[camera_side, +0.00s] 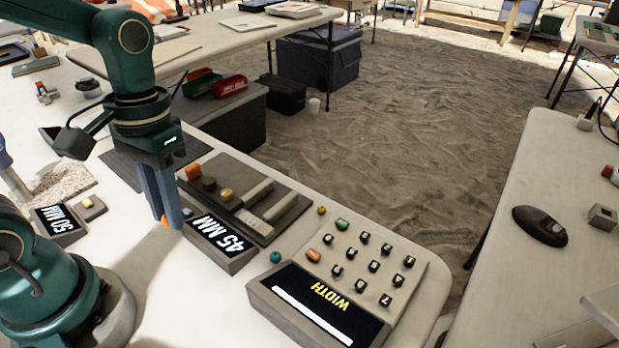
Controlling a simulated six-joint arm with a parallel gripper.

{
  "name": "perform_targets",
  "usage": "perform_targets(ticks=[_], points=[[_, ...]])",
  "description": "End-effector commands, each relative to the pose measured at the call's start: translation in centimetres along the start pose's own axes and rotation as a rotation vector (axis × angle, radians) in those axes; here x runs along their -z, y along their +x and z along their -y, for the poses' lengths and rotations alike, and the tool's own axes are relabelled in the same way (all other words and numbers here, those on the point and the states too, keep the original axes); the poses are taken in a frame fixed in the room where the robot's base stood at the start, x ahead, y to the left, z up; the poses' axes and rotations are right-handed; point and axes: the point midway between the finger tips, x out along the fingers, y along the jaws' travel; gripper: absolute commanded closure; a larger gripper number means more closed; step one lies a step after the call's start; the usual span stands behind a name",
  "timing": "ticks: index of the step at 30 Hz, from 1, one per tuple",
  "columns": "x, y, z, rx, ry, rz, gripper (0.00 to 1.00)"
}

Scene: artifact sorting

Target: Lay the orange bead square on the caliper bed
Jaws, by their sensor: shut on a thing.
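My gripper (166,215) points down at the left of the dark tray, with its blue-grey fingers close together. It is shut on the orange bead (165,222), of which only a small part shows low between the fingertips. The fingers hide the rest, so I cannot tell how square it sits or whether it touches anything below. A dark flat bed with pale bars (290,208), which looks like the caliper bed, lies right of the gripper. A readout showing "45 MM" (218,240) stands along its near side.
A "50 MM" readout (58,222) is at left.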

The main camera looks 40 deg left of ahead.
Motion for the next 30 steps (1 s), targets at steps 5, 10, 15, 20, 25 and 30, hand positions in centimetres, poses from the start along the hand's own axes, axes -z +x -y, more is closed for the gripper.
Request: perform_targets(ticks=[5, 10, 15, 20, 25, 30], points=[[0.5, -1.0, 1.5, -0.001, -0.003, -0.002, 1.0], [1.4, -1.4, 1.9, 0.001, 0.01, 0.005, 1.0], [4.2, -3.1, 1.7, 0.006, 0.049, -0.009, 1.0], [6.6, -5.0, 1.4, 0.013, 0.103, -0.016, 1.0], [8.0, -6.9, 1.2, 0.019, 0.153, -0.018, 1.0], [8.2, -8.1, 1.2, 0.023, 0.187, -0.016, 1.0]])
